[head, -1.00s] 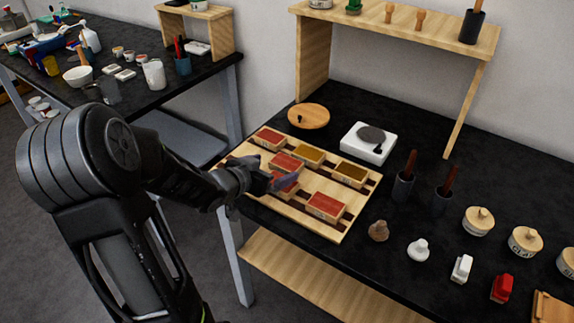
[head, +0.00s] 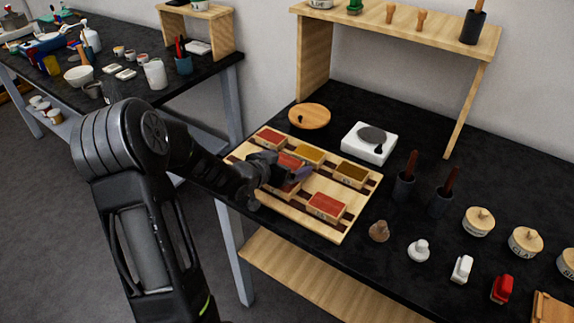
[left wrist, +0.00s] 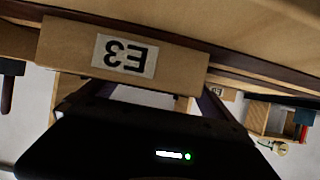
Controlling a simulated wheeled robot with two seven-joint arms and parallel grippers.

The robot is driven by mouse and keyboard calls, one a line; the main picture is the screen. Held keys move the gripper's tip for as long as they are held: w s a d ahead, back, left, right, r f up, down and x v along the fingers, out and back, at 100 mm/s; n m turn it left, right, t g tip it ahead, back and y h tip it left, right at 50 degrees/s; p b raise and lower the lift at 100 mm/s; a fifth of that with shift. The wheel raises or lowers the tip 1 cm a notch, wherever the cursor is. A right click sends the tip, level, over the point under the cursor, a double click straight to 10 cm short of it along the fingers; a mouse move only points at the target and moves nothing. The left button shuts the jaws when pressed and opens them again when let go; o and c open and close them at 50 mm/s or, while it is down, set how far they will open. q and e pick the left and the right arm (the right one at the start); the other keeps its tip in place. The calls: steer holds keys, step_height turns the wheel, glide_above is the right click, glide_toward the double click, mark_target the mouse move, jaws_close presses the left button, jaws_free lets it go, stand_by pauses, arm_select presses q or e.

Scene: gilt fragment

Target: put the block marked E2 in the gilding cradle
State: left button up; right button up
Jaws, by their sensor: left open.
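A pale wooden board with dark grooves (head: 240,154) holds several wooden blocks with red or brown tops. My left gripper (head: 294,176) is open over the board's left-middle part, at a red-topped block (head: 289,189) it partly covers. In the left wrist view a block with an upside-down label reading E3 (left wrist: 124,57) lies right in front of the open fingers (left wrist: 155,98). Other block labels are too small to read, so I cannot tell which block is E2. I cannot tell for sure whether the grooved board is the gilding cradle. My right gripper is out of view.
A raised wooden shelf (head: 390,22) spans the back.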

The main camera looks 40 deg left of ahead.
mark_target(287, 162)
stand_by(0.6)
arm_select(q)
steer(key=c, duration=1.5)
step_height(287, 162, up, 10)
steer(key=shift+p, duration=0.95)
steer(key=shift+c, duration=0.2)
steer(key=shift+n+y, duration=0.4)
steer(key=shift+y, duration=0.1)
steer(key=d+f, duration=0.1)
steer(key=d, duration=0.4)
steer(key=d+f, duration=0.1)
steer(key=d, duration=0.5)
steer(key=d+f, duration=0.1)
steer(key=d, duration=0.5)
steer(key=shift+s+d, duration=0.15)
steer(key=d+m+h, duration=0.1)
steer(key=d, duration=0.5)
steer(key=shift+r, duration=0.4)
